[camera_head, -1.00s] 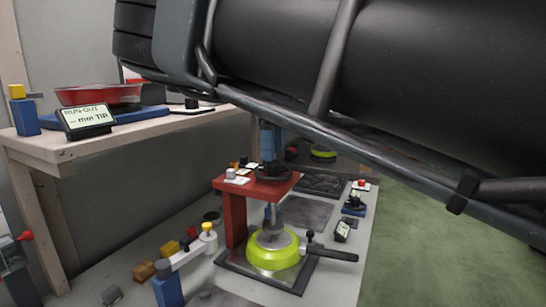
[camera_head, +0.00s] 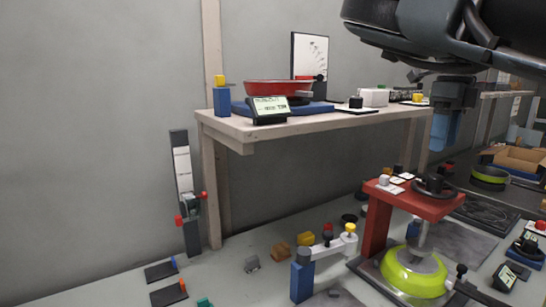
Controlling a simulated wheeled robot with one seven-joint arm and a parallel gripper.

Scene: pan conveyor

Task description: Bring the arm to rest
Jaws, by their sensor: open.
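My dark arm (camera_head: 480,25) reaches in from the top right corner and hangs over the right part of the scene. My gripper (camera_head: 445,140), a black body with blue fingers below it, points down beside the right end of the wooden shelf. It looks open and nothing shows in it. It hangs above the red press stand (camera_head: 408,194) with its black handwheel (camera_head: 435,186), apart from them as far as I can tell. A green pan (camera_head: 413,273) sits under the press.
The wooden shelf (camera_head: 285,128) carries a red pan (camera_head: 278,88) and a display (camera_head: 269,109). On the grey bench stand a blue post with a pale arm (camera_head: 303,278) and several small blocks. A tall gauge (camera_head: 186,195) leans at the left wall. A cardboard box (camera_head: 520,158) is at right.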

